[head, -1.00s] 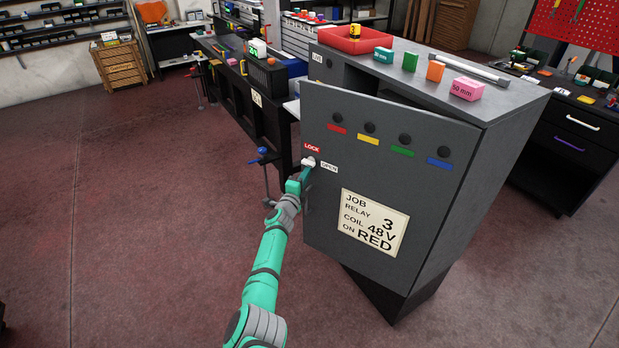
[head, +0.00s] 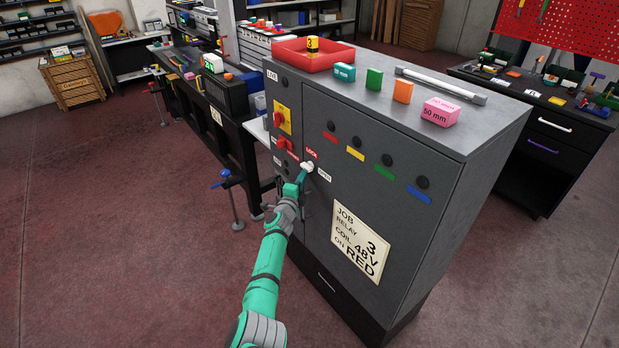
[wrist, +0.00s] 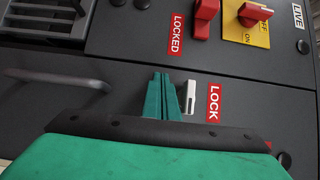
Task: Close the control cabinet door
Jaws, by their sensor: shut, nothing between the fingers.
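The control cabinet (head: 480,185) is a tall dark grey box. Its door (head: 352,175), with a row of coloured labels and a "JOB 3 RELAY COIL 48V ON RED" card (head: 360,243), lies about flush with the front in the head view. A white door handle (head: 308,167) sits at the door's left edge by the "LOCK" and "OPEN" labels. My gripper (head: 301,180) is at the handle. In the wrist view its two green fingers (wrist: 162,96) are together and empty, beside the white handle (wrist: 190,97) and the red "LOCK" label (wrist: 214,103). Whether they touch the handle is unclear.
Left of the door are red switches (head: 281,119), one on a yellow plate. On the cabinet top are a red tray (head: 320,61), several coloured blocks and a grey bar (head: 440,85). A workbench (head: 205,115) stands behind left. Floor at left is clear.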

